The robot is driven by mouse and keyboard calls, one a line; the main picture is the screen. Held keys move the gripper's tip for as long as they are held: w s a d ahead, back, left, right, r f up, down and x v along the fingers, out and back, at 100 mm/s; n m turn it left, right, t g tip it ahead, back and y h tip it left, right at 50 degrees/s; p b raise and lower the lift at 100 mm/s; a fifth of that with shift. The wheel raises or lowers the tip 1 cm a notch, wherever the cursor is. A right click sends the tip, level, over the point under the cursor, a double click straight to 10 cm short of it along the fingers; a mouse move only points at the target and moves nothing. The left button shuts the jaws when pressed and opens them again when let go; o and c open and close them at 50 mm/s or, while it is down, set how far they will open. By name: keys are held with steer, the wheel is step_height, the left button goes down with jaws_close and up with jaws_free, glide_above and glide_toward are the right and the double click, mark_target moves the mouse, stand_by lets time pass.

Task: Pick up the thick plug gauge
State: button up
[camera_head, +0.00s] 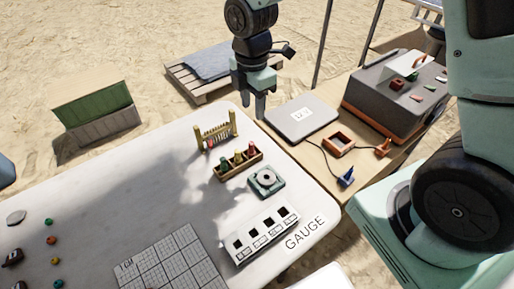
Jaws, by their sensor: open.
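A small wooden holder (240,166) stands on the white table, with three upright plug-like pieces in it. I cannot tell from this view which is the thick plug gauge. My gripper (254,108) points down near the table's far edge, beyond and above the holder. Its fingers are apart with nothing between them.
A yellow-framed rack (217,133) stands left of the holder, and a teal dial device (266,181) right of it. A grey flat case (301,122) lies on the wooden side table (333,179).

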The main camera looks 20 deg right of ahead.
glide_toward(251, 143)
steer(key=f, duration=0.5)
steer(key=shift+s+d+f, duration=0.25)
steer(key=shift+s, duration=0.05)
steer(key=shift+w+a+f+p, duration=0.15)
steer(key=shift+f+p, duration=0.2)
steer(key=shift+f, duration=1)
steer(key=shift+w+a+f+p, duration=0.1)
steer(key=shift+f+p, duration=0.2)
steer(key=shift+f, duration=1.05)
jaws_close()
